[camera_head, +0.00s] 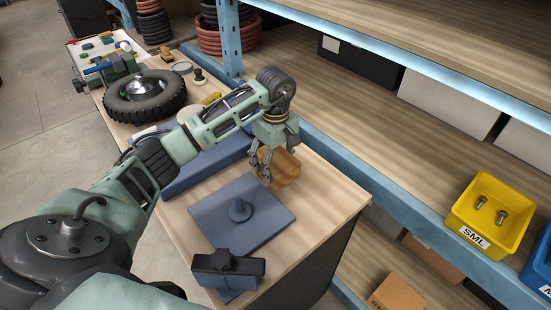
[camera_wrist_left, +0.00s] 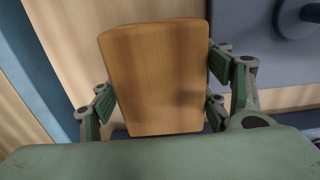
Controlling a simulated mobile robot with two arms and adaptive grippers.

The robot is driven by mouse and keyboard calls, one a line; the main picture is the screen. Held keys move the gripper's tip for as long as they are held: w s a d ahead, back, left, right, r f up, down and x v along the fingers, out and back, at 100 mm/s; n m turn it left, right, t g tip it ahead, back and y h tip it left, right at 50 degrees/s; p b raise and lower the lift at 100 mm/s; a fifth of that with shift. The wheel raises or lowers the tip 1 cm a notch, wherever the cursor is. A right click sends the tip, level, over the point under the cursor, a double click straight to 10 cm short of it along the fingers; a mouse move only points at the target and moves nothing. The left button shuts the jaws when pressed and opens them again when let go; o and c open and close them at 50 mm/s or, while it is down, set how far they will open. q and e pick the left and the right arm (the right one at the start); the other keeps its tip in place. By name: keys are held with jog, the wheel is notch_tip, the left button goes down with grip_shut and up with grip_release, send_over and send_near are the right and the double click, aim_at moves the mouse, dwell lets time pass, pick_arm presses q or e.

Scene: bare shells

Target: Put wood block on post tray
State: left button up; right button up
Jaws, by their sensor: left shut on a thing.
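The wood block (camera_head: 287,169) is a tan-brown block at the back right part of the wooden bench. My left gripper (camera_head: 267,169) comes down over it and is shut on it. In the left wrist view the block (camera_wrist_left: 155,80) sits between the two fingers of the gripper (camera_wrist_left: 165,105). The post tray (camera_head: 262,221) is a flat blue-grey plate with a short post in its middle. It lies on the bench just in front of the block, and its corner also shows in the left wrist view (camera_wrist_left: 235,65). I cannot tell whether the block touches the bench. My right gripper is not in view.
A dark blue box-like thing (camera_head: 229,269) stands at the bench's front edge. A long blue piece (camera_head: 208,165) lies behind the tray. A tire (camera_head: 145,96) lies farther back. Blue-framed shelves stand on the right, with a yellow bin (camera_head: 457,221) on one shelf.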

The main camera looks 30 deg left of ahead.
pick_arm(q)
jog(key=shift+f, duration=0.15)
jog(key=o, duration=1.6)
